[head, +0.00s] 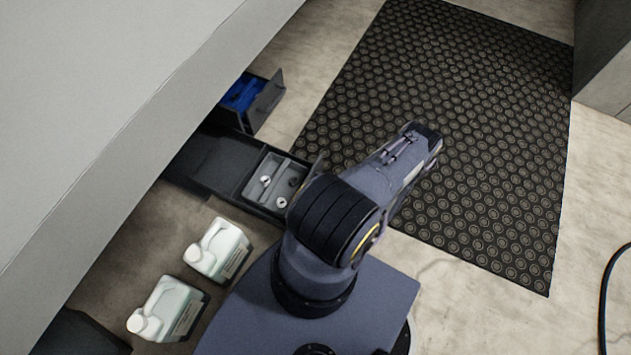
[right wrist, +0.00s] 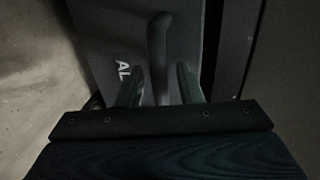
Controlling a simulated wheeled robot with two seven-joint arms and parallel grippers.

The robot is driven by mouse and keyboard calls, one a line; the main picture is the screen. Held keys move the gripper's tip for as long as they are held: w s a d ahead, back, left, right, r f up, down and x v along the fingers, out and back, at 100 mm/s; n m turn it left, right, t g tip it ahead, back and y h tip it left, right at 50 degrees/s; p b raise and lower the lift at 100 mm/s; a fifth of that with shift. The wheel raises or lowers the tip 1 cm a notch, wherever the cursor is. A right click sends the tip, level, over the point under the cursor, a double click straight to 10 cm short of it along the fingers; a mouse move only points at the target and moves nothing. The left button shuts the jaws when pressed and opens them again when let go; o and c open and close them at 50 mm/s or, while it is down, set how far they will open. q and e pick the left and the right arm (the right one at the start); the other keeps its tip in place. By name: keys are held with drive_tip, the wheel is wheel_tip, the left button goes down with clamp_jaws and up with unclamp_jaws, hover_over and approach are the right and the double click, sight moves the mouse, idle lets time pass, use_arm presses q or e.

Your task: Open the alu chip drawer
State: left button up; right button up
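In the right wrist view, a dark drawer front (right wrist: 108,40) carries pale letters reading "AL", partly cut off. A dark upright bar handle (right wrist: 160,50) stands out from it. My right gripper (right wrist: 161,80) is open, with one finger on each side of the handle and a narrow gap to each. In the head view, a pulled-out dark drawer (head: 213,160) holds a grey tray (head: 257,194) with small metallic pieces. Its front end is partly hidden by my arm. I cannot tell for certain that this is the "AL" drawer. My left gripper is not in view.
Another drawer or bin (head: 265,103) with blue contents stands out behind. Two white jugs (head: 218,250) (head: 168,310) stand on the floor under the booth's edge. A black patterned mat (head: 465,130) covers clear floor to the right. A black cable (head: 604,290) lies at far right.

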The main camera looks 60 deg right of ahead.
drive_tip(key=p+v, duration=0.1)
drive_tip(key=v, duration=0.6)
drive_tip(key=shift+s+p, duration=0.3)
drive_tip(key=shift+s, duration=0.15)
drive_tip(key=shift+d+r, duration=0.1)
